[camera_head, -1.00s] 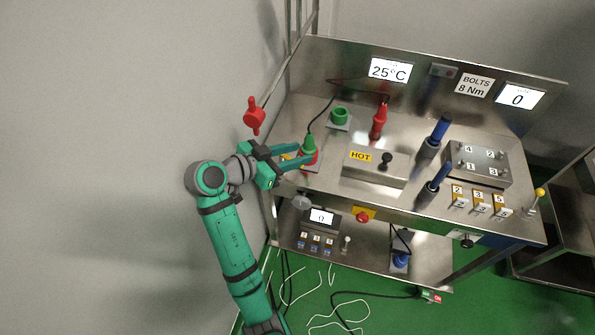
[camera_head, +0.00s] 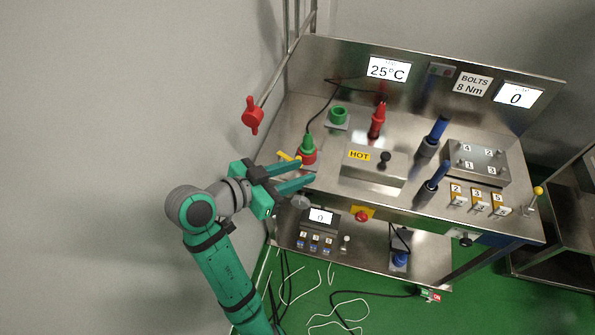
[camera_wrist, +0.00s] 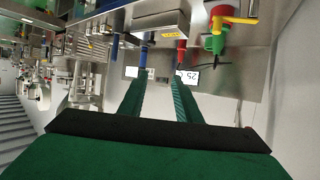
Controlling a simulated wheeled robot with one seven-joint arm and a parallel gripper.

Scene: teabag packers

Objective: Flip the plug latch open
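The green plug (camera_head: 308,143) sits upright in a red socket (camera_head: 308,158) at the left front of the bench top. The yellow latch (camera_head: 288,157) sticks out to the left of the socket. In the wrist view the green plug (camera_wrist: 214,43) and the yellow latch (camera_wrist: 232,17) show at the upper right. My gripper (camera_head: 306,172) is open, with nothing between its fingers. It is just in front of the socket, below it in the head view. In the wrist view both fingers (camera_wrist: 160,80) point past the plug's left side. Whether a finger touches the socket I cannot tell.
A grey block marked HOT (camera_head: 373,168) stands to the right of my fingertips. A green ring socket (camera_head: 338,116) and a red plug (camera_head: 377,121) stand behind. A red valve handle (camera_head: 252,115) is at the left. A lower shelf holds a small display box (camera_head: 319,222).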

